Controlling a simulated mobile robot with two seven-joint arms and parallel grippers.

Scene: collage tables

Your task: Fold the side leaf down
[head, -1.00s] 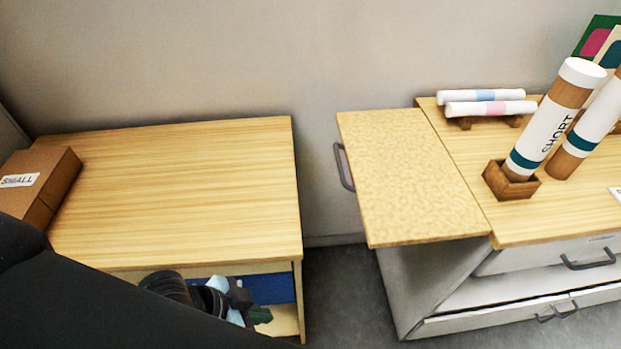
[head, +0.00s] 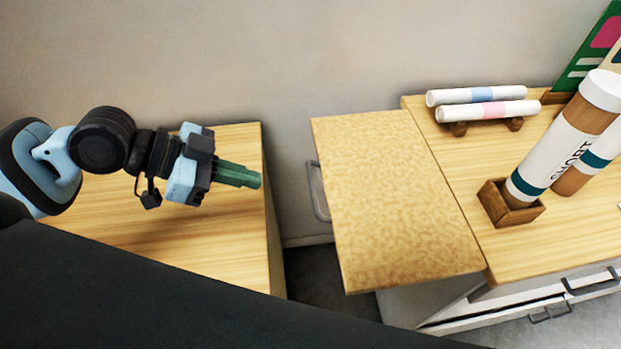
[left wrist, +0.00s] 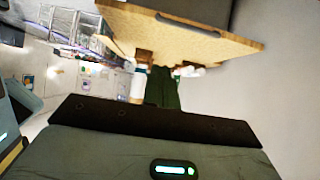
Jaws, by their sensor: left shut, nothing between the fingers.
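The side leaf (head: 390,195) is a speckled wooden panel, raised level at the left end of the right-hand table. A grey handle (head: 316,190) is on its left edge. My left gripper (head: 258,179) is over the left table, to the left of the leaf and apart from it, pointing right. Its green fingers are shut and empty. In the left wrist view the leaf (left wrist: 190,35) shows at the top with the handle (left wrist: 192,23) on its edge, and the fingers (left wrist: 163,90) point toward it. My right gripper is not in view.
The left table (head: 130,235) has a wooden top; a gap separates it from the leaf. The right table (head: 530,240) bears a tube labelled SHORT (head: 560,145) in a small wooden holder (head: 510,212), and white rolls (head: 487,111) on a rack.

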